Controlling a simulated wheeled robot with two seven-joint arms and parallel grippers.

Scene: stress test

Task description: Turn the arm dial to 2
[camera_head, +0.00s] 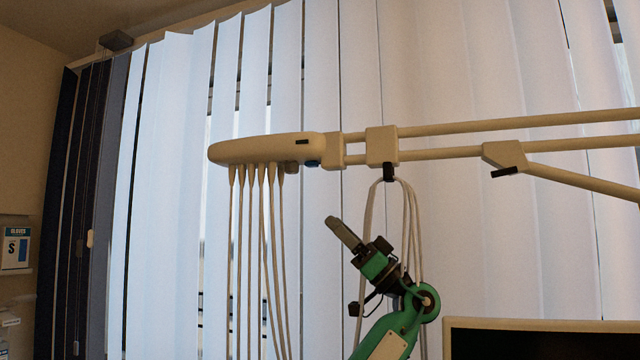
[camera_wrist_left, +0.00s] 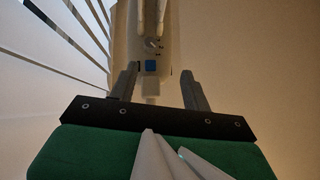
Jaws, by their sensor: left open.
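A long beige arm head (camera_head: 262,148) hangs level from a beige support arm, with several cables dropping from its underside. A small round dial (camera_head: 291,168) sits under it, beside a blue part (camera_head: 313,163). In the left wrist view the dial (camera_wrist_left: 153,44) looks pale with small marks around it, just beyond the blue square (camera_wrist_left: 151,66); its setting is too small to read. My left gripper (camera_head: 343,233) is below and right of the dial, pointing up and left, apart from it. Its fingers (camera_wrist_left: 157,85) are open and empty. My right gripper is not in view.
Looped cables (camera_head: 411,230) hang from the support arm (camera_head: 440,154) right beside my left wrist. Pale strips (camera_wrist_left: 165,158) cross my gripper's body in the wrist view. A monitor edge (camera_head: 540,325) is at lower right. Vertical blinds (camera_head: 170,200) stand behind; a glove box (camera_head: 15,246) is far left.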

